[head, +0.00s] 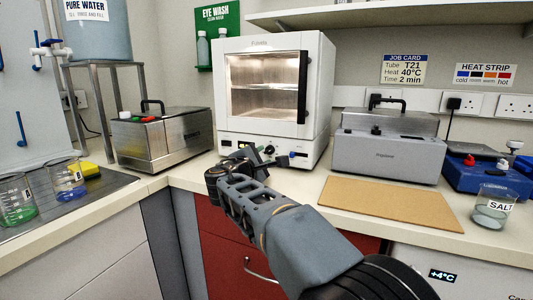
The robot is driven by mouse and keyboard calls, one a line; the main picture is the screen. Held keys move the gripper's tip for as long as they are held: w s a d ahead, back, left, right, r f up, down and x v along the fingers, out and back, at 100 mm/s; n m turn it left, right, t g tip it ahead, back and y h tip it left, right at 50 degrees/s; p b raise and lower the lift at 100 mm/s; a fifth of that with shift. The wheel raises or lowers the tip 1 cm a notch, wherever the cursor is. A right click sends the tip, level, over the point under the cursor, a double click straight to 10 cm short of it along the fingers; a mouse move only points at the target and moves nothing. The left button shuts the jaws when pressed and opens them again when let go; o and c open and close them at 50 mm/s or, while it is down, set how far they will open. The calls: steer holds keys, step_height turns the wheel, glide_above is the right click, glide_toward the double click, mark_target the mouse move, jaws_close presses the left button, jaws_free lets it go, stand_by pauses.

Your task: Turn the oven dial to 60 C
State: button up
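The oven (318,100) is a white box with a glass door, lit inside and with a wire shelf, at the back of the bench. The door looks shut, with a dark vertical handle on its right. A control strip with small dark and yellow parts runs below the door. I cannot make out the dial or its setting; my gripper covers part of that area. My gripper (262,158) is in front of the lower part of the oven, close to the control strip. I cannot tell whether it touches anything, or whether its fingers are open.
A job card (404,70) on the wall reads Heat 40°C, Time 2 min. A steel box (160,140) stands left of the oven and a grey unit (385,150) right. A tan board (390,203) lies in front.

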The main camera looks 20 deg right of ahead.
steer(key=p+v, duration=0.1)
steer(key=v, duration=0.7)
steer(key=shift+s+a, duration=0.1)
steer(key=shift+a, duration=0.05)
steer(key=shift+s+r, duration=0.1)
steer(key=s+d+m+g+y+p, duration=0.1)
steer(key=p, duration=0.3)
steer(key=s+d+r+m+g+p, duration=0.1)
steer(key=s+d+g+p, duration=0.1)
steer(key=p, duration=0.2)
steer(key=shift+s+r+m+y, duration=0.2)
steer(key=shift+r+m+y, duration=0.1)
steer(key=shift+y, duration=0.1)
steer(key=s+a+r+m+g+y+p, duration=0.2)
steer(key=s+m+y+p, duration=0.3)
steer(key=s+p, duration=0.3)
steer(key=s+a+r+m+g+y+p, duration=0.2)
steer(key=s+m+y+p, duration=0.4)
steer(key=p, duration=0.9)
steer(key=shift+s+a+m+g+y, duration=0.3)
steer(key=shift+s+a+m+g, duration=0.2)
steer(key=shift+s+a+g, duration=0.4)
steer(key=shift+d, duration=0.2)
